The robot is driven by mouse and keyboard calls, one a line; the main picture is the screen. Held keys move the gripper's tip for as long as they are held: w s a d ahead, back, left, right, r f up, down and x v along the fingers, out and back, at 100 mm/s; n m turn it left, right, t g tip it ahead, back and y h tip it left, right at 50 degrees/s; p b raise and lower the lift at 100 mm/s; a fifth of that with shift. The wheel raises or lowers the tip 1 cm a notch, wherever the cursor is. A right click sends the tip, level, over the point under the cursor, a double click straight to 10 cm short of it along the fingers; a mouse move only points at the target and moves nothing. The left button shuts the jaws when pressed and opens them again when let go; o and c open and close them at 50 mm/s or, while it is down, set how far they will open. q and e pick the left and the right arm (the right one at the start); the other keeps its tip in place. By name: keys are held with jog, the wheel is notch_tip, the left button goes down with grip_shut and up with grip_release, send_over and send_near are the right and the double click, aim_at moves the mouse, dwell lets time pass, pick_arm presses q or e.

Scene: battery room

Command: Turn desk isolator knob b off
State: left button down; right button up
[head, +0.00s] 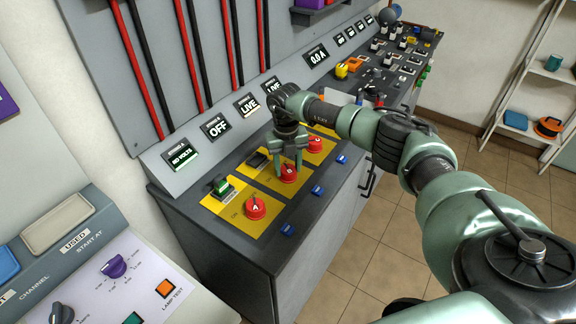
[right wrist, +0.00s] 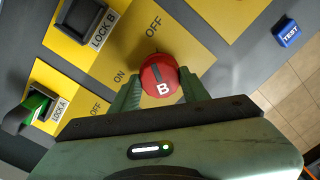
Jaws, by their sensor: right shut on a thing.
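The red round knob B (head: 288,174) sits on a yellow plate on the desk, between a red knob A (head: 255,208) and another red knob (head: 314,145). In the right wrist view, knob B (right wrist: 163,80) shows a white B, a dark bar, and the words ON and OFF on the plate. My right gripper (head: 289,165) reaches down over knob B. Its two green fingers are shut on the knob, one on each side. The String B display (head: 249,104) reads LIVE. My left gripper is not in view.
The lock A key block (head: 221,187) is green, and the lock B block (head: 257,160) is dark. The String A displays read NO VOLTS (head: 181,156) and OFF (head: 216,126). Blue test buttons (head: 287,230) line the desk's front edge. A control panel (head: 110,275) stands at the lower left.

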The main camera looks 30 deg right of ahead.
aim_at(287, 168)
jog(key=shift+w+d+r+m, duration=0.1)
jog(key=shift+r+m, duration=0.05)
jog(key=shift+m, duration=0.5)
jog(key=shift+w+r+m, duration=0.1)
jog(key=shift+m, duration=0.85)
jog(key=o, duration=1.1)
jog(key=shift+o, duration=1.3)
jog(key=shift+f, duration=0.1)
notch_tip(287, 168, up, 8)
jog(key=shift+f+b, duration=0.1)
jog(key=shift+b, duration=0.7)
